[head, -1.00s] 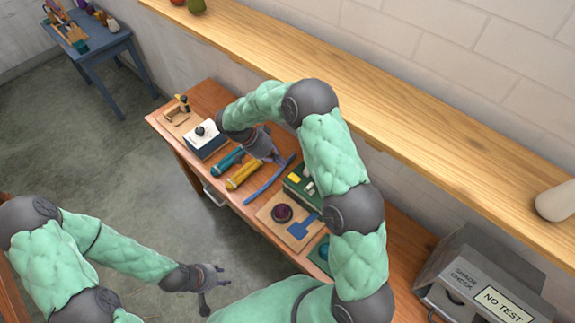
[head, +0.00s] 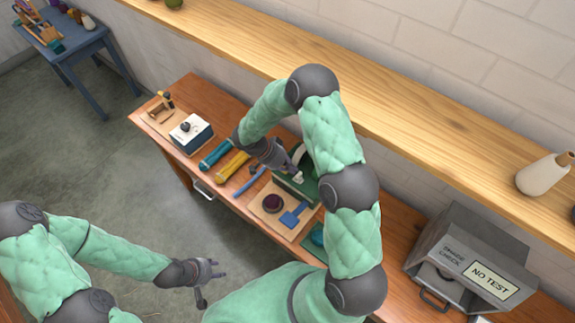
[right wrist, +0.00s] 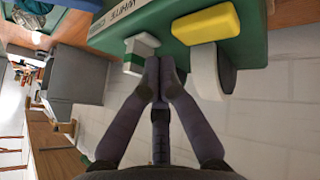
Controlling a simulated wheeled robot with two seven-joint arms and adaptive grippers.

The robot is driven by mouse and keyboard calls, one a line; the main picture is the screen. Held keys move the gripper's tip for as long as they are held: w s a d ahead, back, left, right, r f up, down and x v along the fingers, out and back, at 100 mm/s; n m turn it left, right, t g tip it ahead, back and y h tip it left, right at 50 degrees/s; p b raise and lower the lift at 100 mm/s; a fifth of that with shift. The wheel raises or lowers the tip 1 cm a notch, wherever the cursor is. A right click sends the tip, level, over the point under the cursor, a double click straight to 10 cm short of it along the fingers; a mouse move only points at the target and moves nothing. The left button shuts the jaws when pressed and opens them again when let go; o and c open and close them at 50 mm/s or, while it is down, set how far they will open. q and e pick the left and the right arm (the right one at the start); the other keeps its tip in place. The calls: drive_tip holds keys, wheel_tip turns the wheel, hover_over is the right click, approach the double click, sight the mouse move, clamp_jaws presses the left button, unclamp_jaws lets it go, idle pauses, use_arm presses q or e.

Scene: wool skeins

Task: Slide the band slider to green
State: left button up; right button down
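The green box (head: 297,190) stands on the workbench, partly hidden by my right arm. The right wrist view shows its lettered face (right wrist: 160,18), with a white knob with a green stripe (right wrist: 140,52), which looks like the band slider, and a yellow block (right wrist: 206,23). The lettering is upside down and only partly readable. My right gripper (right wrist: 166,72) has its fingertips together, just beside the white knob; I cannot tell whether they touch it. In the head view my right gripper (head: 292,170) is at the box. My left gripper (head: 210,280) is open and empty, off the bench's front.
A white roll (right wrist: 206,72) sits beside the yellow block. The bench (head: 225,105) also holds teal (head: 215,153) and yellow (head: 232,166) tools, a board with a dark round piece (head: 272,203), and a grey NO TEST box (head: 470,260). A wooden shelf (head: 400,135) runs above.

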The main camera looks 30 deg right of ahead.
sight(302, 182)
drive_tip(key=shift+s+d+b, duration=0.2)
drive_tip(key=shift+s+b, duration=0.25)
drive_tip(key=s+b, duration=0.1)
drive_tip(key=s+d+b, duration=0.1)
drive_tip(key=s, duration=0.1)
drive_tip(key=shift+s+d+f+b, duration=0.1)
drive_tip(key=shift+s+d+b, duration=0.15)
drive_tip(key=shift+s+b, duration=0.15)
drive_tip(key=shift+s+d+b, duration=0.2)
drive_tip(key=shift+s+b, duration=0.1)
drive_tip(key=shift+s, duration=0.2)
